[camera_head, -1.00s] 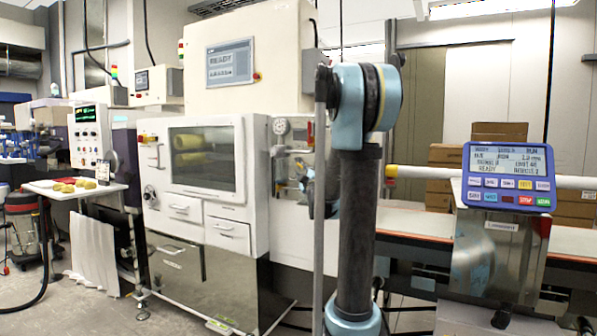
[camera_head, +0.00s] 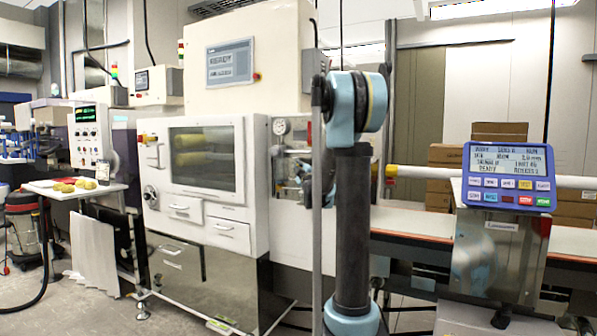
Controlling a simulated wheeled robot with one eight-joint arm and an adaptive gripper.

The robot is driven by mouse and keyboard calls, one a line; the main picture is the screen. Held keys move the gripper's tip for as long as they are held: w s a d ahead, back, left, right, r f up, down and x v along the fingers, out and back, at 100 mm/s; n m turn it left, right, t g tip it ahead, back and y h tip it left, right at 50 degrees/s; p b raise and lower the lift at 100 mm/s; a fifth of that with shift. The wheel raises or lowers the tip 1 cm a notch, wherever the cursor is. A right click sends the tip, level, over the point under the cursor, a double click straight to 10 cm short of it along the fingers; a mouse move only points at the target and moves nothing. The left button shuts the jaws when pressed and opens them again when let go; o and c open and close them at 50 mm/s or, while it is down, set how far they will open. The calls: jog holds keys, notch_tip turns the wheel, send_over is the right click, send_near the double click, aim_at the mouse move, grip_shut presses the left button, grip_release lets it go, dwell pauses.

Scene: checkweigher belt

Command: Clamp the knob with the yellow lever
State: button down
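I cannot make out a knob with a yellow lever for certain. Another yellow piece (camera_head: 391,171) is at the left end of the white horizontal pipe, right of my arm. My gripper (camera_head: 308,181) seems to be the dark shape partly behind my upright arm link, in front of the pipework right of the white machine. It is small and partly hidden, so its fingers and any contact cannot be told.
The white machine (camera_head: 228,236) with a window and drawers fills the middle left. A conveyor belt (camera_head: 412,221) runs along the right, with a blue control panel (camera_head: 508,177) above it. Cardboard boxes (camera_head: 498,133) are stacked behind. A white table (camera_head: 85,191) holds yellow items at left.

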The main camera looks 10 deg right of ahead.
jog(key=shift+a, duration=0.1)
dwell(0.3)
jog(key=shift+f+m+t, duration=0.15)
jog(key=shift+m+t, duration=0.15)
jog(key=shift+w+a+f+m+t+h, duration=0.5)
jog(key=shift+m+h, duration=1.5)
jog(key=shift+m, duration=0.75)
jog(key=shift+w+a+f+m+t+h, duration=0.3)
jog(key=shift+a+m+t+h, duration=0.25)
jog(key=shift+m+h, duration=1.85)
jog(key=shift+w+a+f+m+t+h, duration=0.5)
jog(key=shift+m+h, duration=1.1)
jog(key=shift+m, duration=1.55)
jog(key=shift+a+r+g, duration=0.15)
jog(key=shift+r+g, duration=0.05)
jog(key=shift+g, duration=0.05)
